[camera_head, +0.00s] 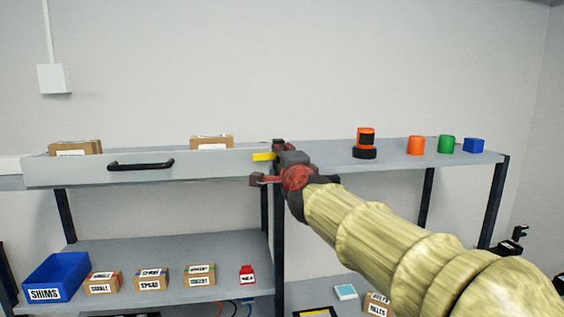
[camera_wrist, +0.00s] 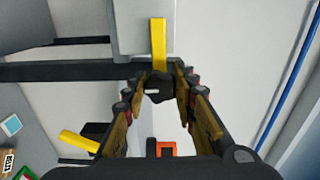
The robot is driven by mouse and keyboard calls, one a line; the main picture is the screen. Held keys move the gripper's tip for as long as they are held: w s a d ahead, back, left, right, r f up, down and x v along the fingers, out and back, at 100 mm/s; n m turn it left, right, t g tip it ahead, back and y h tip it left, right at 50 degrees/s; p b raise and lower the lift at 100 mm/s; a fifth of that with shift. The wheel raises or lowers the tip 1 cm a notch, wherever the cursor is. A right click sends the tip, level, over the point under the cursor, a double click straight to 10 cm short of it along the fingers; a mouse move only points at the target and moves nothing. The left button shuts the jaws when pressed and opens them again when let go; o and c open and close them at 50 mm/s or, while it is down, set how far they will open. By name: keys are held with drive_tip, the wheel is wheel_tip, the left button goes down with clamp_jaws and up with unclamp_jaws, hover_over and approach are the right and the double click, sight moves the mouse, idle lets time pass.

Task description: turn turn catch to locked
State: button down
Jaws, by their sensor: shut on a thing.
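The turn catch shows as a yellow bar (camera_head: 263,157) at the right end of the grey drawer front. In the wrist view the yellow bar (camera_wrist: 158,45) runs up from a black knob (camera_wrist: 158,86) and overlaps the edge of the grey panel. My gripper (camera_head: 268,163) is at the catch, just right of the drawer. In the wrist view my gripper (camera_wrist: 158,90) has its fingertips on either side of the black knob, shut on it. The fingers and wrist partly hide the knob in the head view.
The drawer (camera_head: 210,166) has a black handle (camera_head: 140,165). An orange-and-black object (camera_head: 365,143) and several coloured pieces stand on the right shelf (camera_head: 400,160). A blue bin (camera_head: 57,276) and several boxes sit on the lower shelf. Dark posts stand beneath.

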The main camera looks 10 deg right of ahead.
drive_tip(key=shift+m, duration=0.3)
drive_tip(key=c, duration=1.5)
unclamp_jaws()
drive_tip(key=shift+o, duration=0.5)
drive_tip(key=s, duration=1.2)
